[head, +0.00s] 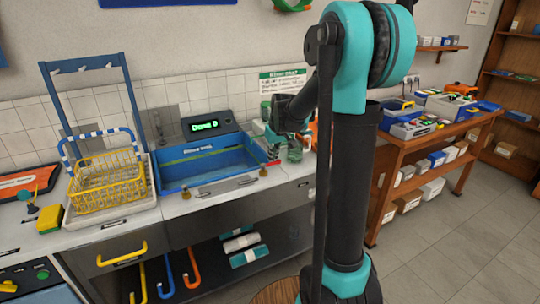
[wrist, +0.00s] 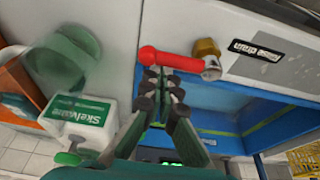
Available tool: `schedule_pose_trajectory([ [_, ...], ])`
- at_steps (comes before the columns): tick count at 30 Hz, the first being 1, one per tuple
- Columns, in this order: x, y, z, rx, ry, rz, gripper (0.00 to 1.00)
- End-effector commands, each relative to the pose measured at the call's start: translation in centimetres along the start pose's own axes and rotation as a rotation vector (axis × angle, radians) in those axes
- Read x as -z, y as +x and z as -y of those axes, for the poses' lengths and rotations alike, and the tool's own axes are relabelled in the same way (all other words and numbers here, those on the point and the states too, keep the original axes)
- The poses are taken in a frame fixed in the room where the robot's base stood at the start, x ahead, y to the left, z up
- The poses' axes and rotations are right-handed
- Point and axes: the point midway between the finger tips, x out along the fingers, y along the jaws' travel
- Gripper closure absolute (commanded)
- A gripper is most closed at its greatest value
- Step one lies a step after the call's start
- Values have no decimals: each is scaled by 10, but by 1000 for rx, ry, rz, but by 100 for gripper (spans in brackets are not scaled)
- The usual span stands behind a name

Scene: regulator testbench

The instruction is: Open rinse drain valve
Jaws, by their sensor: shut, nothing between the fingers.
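The rinse drain valve shows in the wrist view as a red lever (wrist: 180,61) with a rounded red end and a brass fitting (wrist: 206,48) beside it. A label reading "rinse drain" (wrist: 256,53) is next to the fitting. My gripper (wrist: 160,72) is shut and empty, its fingertips right at the lever near its rounded end; I cannot tell whether they touch it. In the head view, the blue rinse basin (head: 205,172) is set in the counter, and the red lever (head: 273,163) is small at its right front corner. My gripper there is partly hidden by my arm.
A white box with a green label (wrist: 80,118) and a translucent green container (wrist: 62,62) stand close to my gripper. A yellow wire basket (head: 108,182) stands left of the basin. A wooden bench (head: 430,143) with several devices is at right.

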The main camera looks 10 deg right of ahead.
Motion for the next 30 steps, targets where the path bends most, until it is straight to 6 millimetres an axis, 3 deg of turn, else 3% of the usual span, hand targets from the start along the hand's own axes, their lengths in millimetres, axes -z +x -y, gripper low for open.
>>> schedule_pose_trajectory([
  [19, -6, -3, 0, -7, 21, 0, 100],
  [30, -17, -6, -1, -74, 228, 0, 100],
])
